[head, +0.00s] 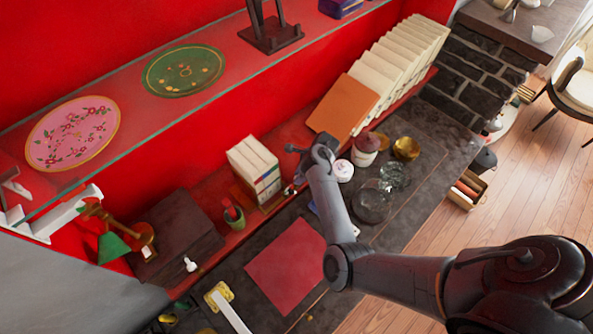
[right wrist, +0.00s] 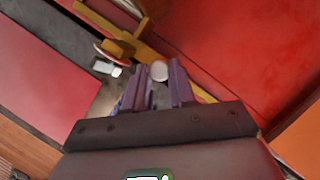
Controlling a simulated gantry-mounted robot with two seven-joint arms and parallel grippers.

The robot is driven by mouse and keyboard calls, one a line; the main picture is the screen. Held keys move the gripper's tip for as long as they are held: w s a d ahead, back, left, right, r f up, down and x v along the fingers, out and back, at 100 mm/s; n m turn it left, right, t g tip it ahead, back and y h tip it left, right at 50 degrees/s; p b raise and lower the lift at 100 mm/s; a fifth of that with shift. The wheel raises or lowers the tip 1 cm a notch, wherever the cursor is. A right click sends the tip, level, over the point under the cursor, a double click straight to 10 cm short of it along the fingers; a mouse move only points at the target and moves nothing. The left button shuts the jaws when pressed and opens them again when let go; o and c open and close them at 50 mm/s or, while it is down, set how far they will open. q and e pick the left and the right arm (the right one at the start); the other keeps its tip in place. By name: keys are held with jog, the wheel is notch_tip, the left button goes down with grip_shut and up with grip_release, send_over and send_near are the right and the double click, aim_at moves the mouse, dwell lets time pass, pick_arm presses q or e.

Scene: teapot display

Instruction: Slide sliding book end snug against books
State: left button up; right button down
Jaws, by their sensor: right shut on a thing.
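A row of upright cream books (head: 252,165) stands on the red ledge in the head view. My right gripper (head: 291,187) is at the right end of this row, pointing down. In the right wrist view, its two dark fingers (right wrist: 160,88) stand either side of a pale round knob (right wrist: 159,71), with a yellow-brown strip (right wrist: 135,45) beyond. The gripper is shut on what appears to be the sliding book end, mostly hidden by the fingers and arm. I cannot tell whether the book end touches the books. My left gripper is not in view.
A leaning orange book (head: 341,107) and several cream books (head: 400,60) stand right of my gripper. A small potted cactus (head: 233,214) stands left of the row.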

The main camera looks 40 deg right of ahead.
jog(key=c, duration=1.2)
grip_release()
jog(key=shift+a, duration=0.15)
jog(key=shift+o, duration=1.2)
jog(key=shift+p+v, duration=0.9)
jog(key=shift+v, duration=4.55)
